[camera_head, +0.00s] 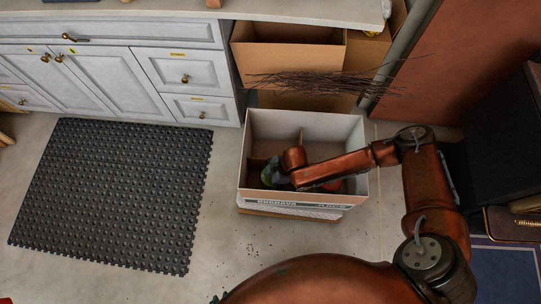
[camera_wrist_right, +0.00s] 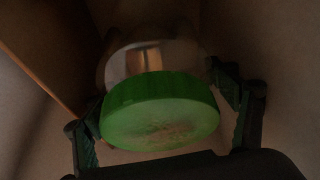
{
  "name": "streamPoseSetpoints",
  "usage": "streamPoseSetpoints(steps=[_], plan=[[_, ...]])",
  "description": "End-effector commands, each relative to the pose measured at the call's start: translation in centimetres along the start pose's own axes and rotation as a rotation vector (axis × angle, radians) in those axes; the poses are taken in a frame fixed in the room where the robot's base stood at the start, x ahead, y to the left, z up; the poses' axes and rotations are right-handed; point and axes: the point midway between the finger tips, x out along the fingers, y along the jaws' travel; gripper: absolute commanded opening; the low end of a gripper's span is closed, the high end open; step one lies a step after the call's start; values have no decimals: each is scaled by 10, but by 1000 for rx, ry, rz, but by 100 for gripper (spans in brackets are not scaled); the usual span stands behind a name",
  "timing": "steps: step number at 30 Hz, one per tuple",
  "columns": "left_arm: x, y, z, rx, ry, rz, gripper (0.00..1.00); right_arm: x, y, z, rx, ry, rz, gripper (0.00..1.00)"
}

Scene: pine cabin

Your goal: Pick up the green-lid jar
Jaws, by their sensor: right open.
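The green-lid jar (camera_wrist_right: 160,112) shows in the right wrist view, lid towards the camera, its clear glass body behind. My right gripper (camera_wrist_right: 168,98) is open, with one finger on each side of the lid; whether they touch it is unclear. In the head view my right arm reaches into a divided white carton (camera_head: 352,154), and its wrist hides most of what is there. A green patch (camera_head: 267,174) shows beside the wrist; I cannot tell if it is the jar. A small dark tip at the bottom edge may be my left gripper (camera_head: 215,299); its state is unclear.
A red item (camera_head: 333,186) lies in the carton's right part. Dark twigs (camera_head: 325,82) stick out over an open cardboard box (camera_head: 288,56) behind. White cabinets (camera_head: 120,75) stand at the back left. A black rubber mat (camera_head: 115,195) lies on the floor to the left.

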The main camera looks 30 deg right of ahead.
Motion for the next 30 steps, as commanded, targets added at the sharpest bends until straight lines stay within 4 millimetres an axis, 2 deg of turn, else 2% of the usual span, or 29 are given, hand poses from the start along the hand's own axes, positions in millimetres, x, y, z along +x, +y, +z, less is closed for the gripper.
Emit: streamPoseSetpoints(steps=[5,25,30], plan=[[-1,0,0,1,0,0,22,-1,0,-1,-1,1,1,79],[0,0,0,1,-1,0,22,0,0,0,0,0,-1,33],[0,0,0,1,-1,0,22,-1,0,-1,-1,2,0,33]])
